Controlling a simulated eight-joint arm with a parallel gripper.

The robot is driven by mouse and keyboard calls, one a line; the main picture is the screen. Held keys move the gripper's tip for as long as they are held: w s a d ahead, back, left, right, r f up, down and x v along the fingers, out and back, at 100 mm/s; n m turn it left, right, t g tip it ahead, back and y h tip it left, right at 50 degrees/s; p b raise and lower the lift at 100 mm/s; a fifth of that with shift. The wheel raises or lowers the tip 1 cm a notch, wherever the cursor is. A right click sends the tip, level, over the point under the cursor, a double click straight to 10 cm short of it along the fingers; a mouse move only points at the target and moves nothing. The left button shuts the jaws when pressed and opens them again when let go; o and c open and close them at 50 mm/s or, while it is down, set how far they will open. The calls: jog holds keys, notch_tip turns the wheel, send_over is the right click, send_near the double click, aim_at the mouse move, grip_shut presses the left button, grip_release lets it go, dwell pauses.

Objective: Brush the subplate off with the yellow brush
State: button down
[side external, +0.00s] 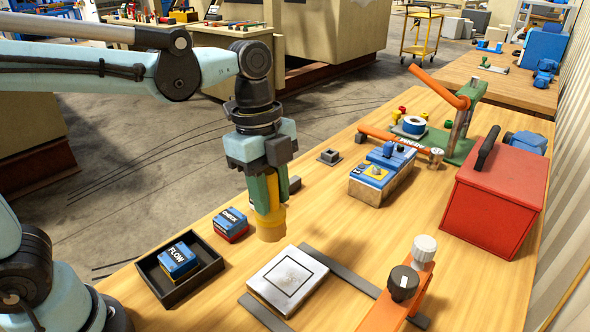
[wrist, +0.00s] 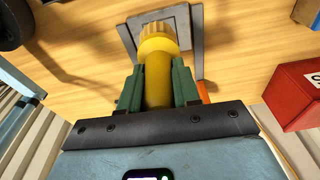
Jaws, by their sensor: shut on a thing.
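My gripper (side external: 266,190) is shut on the yellow brush (side external: 272,222), which hangs upright with its wide end down. In the wrist view the yellow brush (wrist: 158,78) sits between two green fingers. The subplate (side external: 287,280) looks like a silver square plate with a dark square outline, lying flat on the bench at the lower middle. The brush is above and just behind-left of it, apart from it. A grey square plate (wrist: 150,16) shows past the brush in the wrist view, partly hidden by it.
Left of the subplate are a black tray (side external: 204,286) with a blue FLOW box (side external: 179,262) and a blue-and-red CHECK box (side external: 230,225). An orange clamp with knobs (side external: 398,297) stands close on the right. A red toolbox (side external: 492,208) and a labelled blue-topped block (side external: 382,174) stand farther back.

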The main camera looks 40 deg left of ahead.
jog(key=d+f, duration=0.3)
jog(key=f, duration=0.4)
jog(key=shift+d, duration=0.25)
dwell(0.3)
jog(key=shift+f, duration=1)
dwell(0.7)
jog(key=shift+d, duration=2.05)
jog(key=shift+a, duration=0.1)
jog(key=shift+a+f, duration=0.15)
jog(key=shift+a, duration=1.9)
notch_tip(320, 180, up, 6)
